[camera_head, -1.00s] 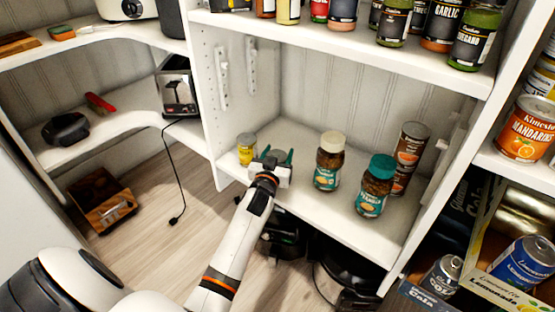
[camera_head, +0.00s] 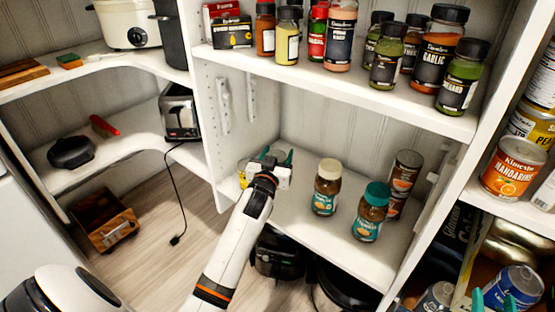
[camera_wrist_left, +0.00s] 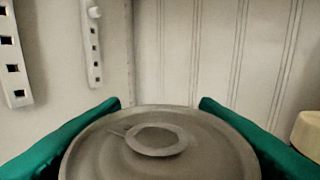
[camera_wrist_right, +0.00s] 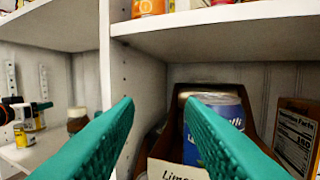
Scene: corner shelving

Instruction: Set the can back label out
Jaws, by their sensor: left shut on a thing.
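My left gripper (camera_head: 276,162) is over the left back part of the lower shelf, shut on a round can. In the left wrist view the can's grey lid (camera_wrist_left: 158,145) sits between the teal fingers; its label side is hidden there. A small yellow can (camera_head: 243,172) shows just left of the gripper in the head view, partly covered by it. A yellow can (camera_wrist_right: 22,135) also shows at the left of the right wrist view. My right gripper (camera_wrist_right: 165,125) is open and empty before a box with a blue can (camera_wrist_right: 212,130).
A white-lidded jar (camera_head: 326,187), a teal-lidded jar (camera_head: 370,212) and stacked brown cans (camera_head: 403,180) stand right of my left gripper. Spice jars (camera_head: 441,48) line the shelf above. A mandarins can (camera_head: 514,168) stands at right. Shelf floor (camera_head: 300,215) before the jars is clear.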

